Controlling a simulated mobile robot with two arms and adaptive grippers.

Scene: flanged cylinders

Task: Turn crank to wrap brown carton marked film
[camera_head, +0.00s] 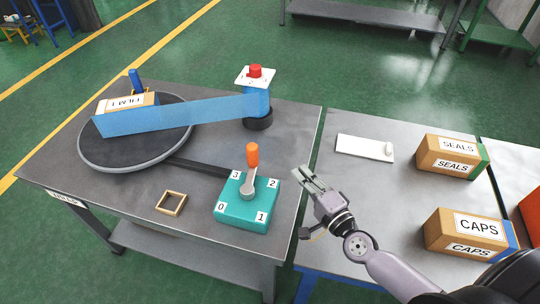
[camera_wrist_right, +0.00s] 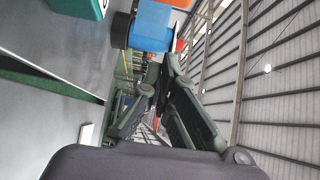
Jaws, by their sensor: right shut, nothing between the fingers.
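The brown carton marked FILM (camera_head: 126,103) sits on the dark round turntable (camera_head: 135,150). A blue film band (camera_head: 180,115) runs from the carton to the blue film roll (camera_head: 257,101), which has a white plate and red knob on top. The crank (camera_head: 248,187) has a grey arm and an orange handle (camera_head: 252,155), on a teal box (camera_head: 233,213) with corners marked 0, 1, 2 and 3. The handle stands at the far side, between 3 and 2. My right gripper (camera_head: 305,180) is shut and empty, right of the crank and apart from it. My left gripper is not in view.
A small wooden frame (camera_head: 171,203) lies left of the teal box. On the right table are a white plate (camera_head: 362,148), a SEALS carton (camera_head: 452,157) and a CAPS carton (camera_head: 467,231). A narrow gap (camera_head: 311,157) separates the two tables.

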